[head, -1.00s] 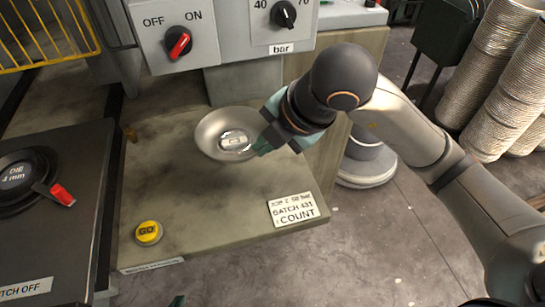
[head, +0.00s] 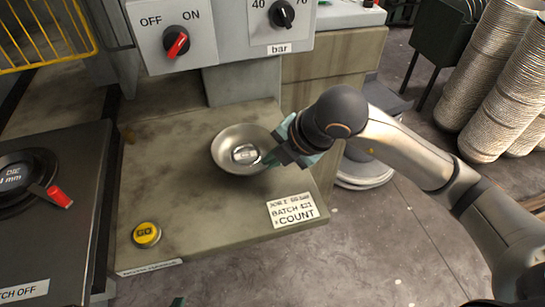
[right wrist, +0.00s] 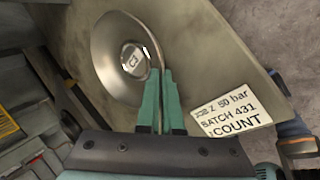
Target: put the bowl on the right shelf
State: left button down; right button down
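The shallow metal bowl (head: 228,144), with a bright disc marking in its centre, is over the right part of the worktop (head: 190,190). My right gripper (head: 277,150) comes in from the right at its rim. In the right wrist view, the two teal fingers (right wrist: 160,95) stand on either side of the rim of the bowl (right wrist: 105,45) and pinch it. I cannot tell whether the bowl touches the worktop. Only a teal tip of my left gripper (head: 178,301) shows at the bottom edge. No shelf is clearly identifiable; a grey ledge (head: 388,97) is partly hidden behind my right arm.
A yellow GO button (head: 146,234) and a batch card (head: 293,210) are on the worktop. A dark machine with a red-handled die (head: 60,194) is at left. A switch panel (head: 172,38) stands behind. Tall bowl stacks (head: 500,90) stand at right on the floor.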

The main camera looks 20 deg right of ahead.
jog(key=c, duration=1.1)
grip_release()
jog(key=shift+r+p, duration=0.15)
jog(key=shift+p, duration=0.15)
jog(key=p+v, duration=0.1)
jog(key=v, duration=1.1)
